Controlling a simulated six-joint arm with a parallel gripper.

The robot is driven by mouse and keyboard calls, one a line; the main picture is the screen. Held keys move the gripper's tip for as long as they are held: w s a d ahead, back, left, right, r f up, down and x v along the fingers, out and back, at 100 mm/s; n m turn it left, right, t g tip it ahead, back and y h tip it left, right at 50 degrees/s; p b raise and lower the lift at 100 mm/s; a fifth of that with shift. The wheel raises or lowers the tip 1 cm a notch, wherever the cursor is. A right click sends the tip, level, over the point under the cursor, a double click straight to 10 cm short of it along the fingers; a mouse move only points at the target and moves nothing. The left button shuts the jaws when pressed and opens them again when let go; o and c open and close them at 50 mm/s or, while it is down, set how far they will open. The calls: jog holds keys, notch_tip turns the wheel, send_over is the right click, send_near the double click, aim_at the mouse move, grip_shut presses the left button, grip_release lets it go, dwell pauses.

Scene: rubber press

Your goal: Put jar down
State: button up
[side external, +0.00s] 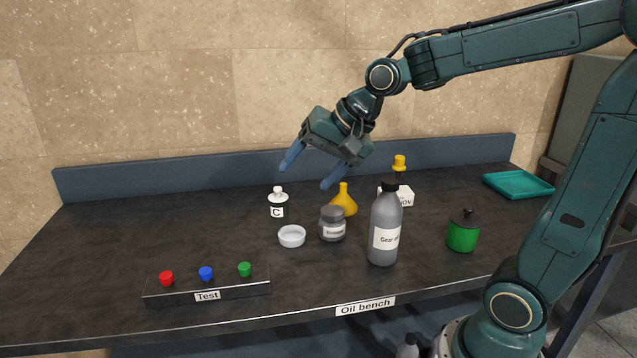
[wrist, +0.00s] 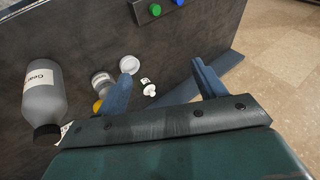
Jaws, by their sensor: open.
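My gripper (side external: 310,173) is open and empty in the air above the bench, up and to the left of the jar, tilted down. Its two blue fingers are spread apart in the wrist view (wrist: 163,85), with a small white bottle marked C (wrist: 148,88) seen between them. Nothing touches the jar.
A green pot (side external: 463,234) and teal tray (side external: 518,185) lie right. A button box (side external: 207,287) sits front left. The bench's left is clear.

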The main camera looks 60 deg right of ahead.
jog(key=s+f+n+g+h, duration=0.1)
jog(key=s+n, duration=0.8)
jog(key=s, duration=0.9)
jog(key=shift+s+a+f+h, duration=0.25)
jog(key=shift+a+f+h, duration=0.1)
jog(key=shift+a+h, duration=0.05)
